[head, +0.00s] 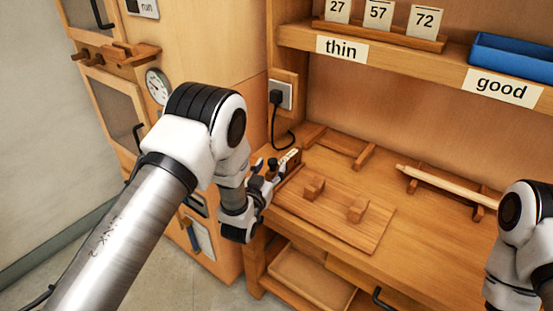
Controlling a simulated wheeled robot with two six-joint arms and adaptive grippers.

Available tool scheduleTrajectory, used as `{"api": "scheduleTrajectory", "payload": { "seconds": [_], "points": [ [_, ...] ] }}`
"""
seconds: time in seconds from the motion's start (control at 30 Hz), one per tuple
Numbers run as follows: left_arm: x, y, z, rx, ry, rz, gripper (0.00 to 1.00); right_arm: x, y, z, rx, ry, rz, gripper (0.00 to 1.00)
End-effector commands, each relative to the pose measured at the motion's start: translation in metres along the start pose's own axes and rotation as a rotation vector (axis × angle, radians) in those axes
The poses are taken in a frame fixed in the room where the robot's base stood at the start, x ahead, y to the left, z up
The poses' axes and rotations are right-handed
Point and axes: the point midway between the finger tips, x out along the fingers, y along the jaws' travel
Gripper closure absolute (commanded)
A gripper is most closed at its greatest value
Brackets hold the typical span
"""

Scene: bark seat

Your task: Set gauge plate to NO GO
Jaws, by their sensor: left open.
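My left gripper (264,168) is at the left end of the bench, with its dark fingers apart. Its wrist hides part of the bench edge. Just right of the fingers is a small pale strip with dark marks (289,158), by a wooden part at the bench's left end. I cannot tell whether the fingers touch it. No lettering reading NO GO is legible, and I cannot tell for sure which piece is the gauge plate. A flat wooden board with two upright blocks (334,221) lies on the bench. My right gripper is out of view.
A pale rod (447,186) rests on a wooden cradle at the right of the bench. A wooden frame (340,146) lies at the back. Above are a shelf labelled thin (342,49) and good (502,87), and a blue bin (513,58). A black plug and cord (276,98) hang behind.

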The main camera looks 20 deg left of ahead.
Motion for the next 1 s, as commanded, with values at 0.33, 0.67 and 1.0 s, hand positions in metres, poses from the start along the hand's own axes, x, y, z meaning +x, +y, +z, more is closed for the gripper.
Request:
{"api": "scheduleTrajectory", "payload": {
  "seconds": [0.33,0.67,1.0],
  "points": [
    [0.033,0.0,0.001,0.0,-0.002,0.0,0.45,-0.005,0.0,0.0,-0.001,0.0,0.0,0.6],
    [0.032,0.0,0.001,0.0,-0.003,0.0,1.0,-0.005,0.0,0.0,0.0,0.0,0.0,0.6],
    [-0.001,-0.011,0.002,0.0,-0.008,-0.002,1.0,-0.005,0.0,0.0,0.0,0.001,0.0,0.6]
  ]
}}
